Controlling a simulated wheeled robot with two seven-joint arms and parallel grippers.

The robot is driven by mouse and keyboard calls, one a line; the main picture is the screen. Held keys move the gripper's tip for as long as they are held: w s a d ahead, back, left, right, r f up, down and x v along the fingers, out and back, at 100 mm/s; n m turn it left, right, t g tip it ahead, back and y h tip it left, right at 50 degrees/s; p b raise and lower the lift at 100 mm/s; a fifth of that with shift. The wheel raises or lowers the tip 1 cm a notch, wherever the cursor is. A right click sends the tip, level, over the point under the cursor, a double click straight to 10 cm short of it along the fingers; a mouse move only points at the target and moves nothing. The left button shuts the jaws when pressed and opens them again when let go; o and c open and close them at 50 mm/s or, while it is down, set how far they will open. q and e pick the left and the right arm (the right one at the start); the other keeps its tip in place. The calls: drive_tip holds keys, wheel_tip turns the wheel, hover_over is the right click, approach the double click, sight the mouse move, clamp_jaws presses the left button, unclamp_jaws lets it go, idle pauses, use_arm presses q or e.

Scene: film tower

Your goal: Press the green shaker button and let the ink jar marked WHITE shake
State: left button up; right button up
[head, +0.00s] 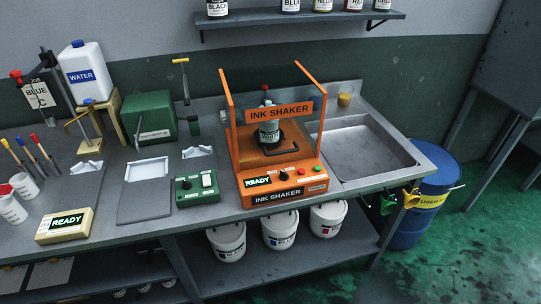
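The orange ink shaker (310,181) stands on the bench, left of the sink. The label's word is too small to read. Neither of my grippers is in view.
A white WATER jug (83,72) is at the back left.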

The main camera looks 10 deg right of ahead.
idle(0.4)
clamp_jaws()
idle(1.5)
